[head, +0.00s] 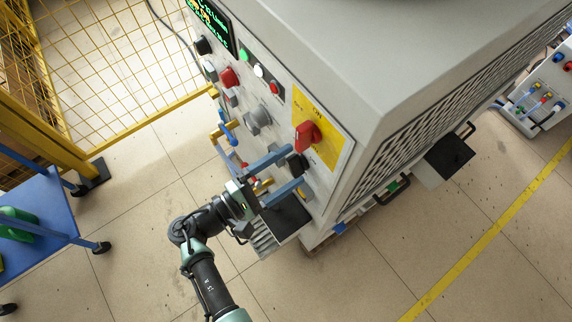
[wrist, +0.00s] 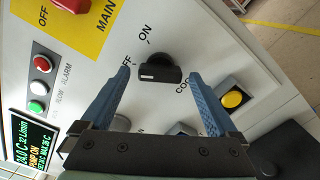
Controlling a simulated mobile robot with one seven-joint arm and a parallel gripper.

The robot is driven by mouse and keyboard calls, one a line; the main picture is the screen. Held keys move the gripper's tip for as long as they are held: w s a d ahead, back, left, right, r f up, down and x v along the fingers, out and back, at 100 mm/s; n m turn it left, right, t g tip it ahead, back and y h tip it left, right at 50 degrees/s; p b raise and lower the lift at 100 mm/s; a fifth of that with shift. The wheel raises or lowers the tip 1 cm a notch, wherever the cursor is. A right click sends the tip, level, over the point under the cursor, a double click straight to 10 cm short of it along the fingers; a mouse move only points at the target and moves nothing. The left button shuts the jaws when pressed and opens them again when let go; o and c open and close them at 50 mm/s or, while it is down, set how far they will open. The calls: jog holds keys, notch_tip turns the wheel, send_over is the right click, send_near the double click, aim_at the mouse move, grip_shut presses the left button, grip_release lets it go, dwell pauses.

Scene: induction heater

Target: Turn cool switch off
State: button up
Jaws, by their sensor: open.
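The cool switch (wrist: 160,70) is a black rotary knob on the white panel, upper middle of the wrist view. Its handle lies roughly crosswise in the picture, with a white mark toward its left end. "OFF" and "ON" labels are above and left of it; a partly hidden "COO…" label is to its right. In the head view the black knob (head: 297,163) shows between the blue fingers. My gripper (wrist: 160,78) is open, with one finger on each side of the knob and a gap visible on both sides. It also shows in the head view (head: 291,167), at the panel.
A red main switch (head: 307,136) on a yellow plate sits above the knob. A yellow button (wrist: 233,99) is right of it in the wrist view. Red, white and green lights (wrist: 39,86) and a lit display (wrist: 30,143) are at left. A black tray-like box (head: 286,215) juts out below.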

jog(key=c, duration=1.4)
jog(key=m+b, duration=0.3)
jog(key=m, duration=0.1)
jog(key=o, duration=1.4)
jog(key=shift+r, duration=0.1)
jog(key=shift+a, duration=0.1)
jog(key=b+v, duration=0.1)
jog(key=v, duration=1.2)
jog(key=shift+b, duration=0.35)
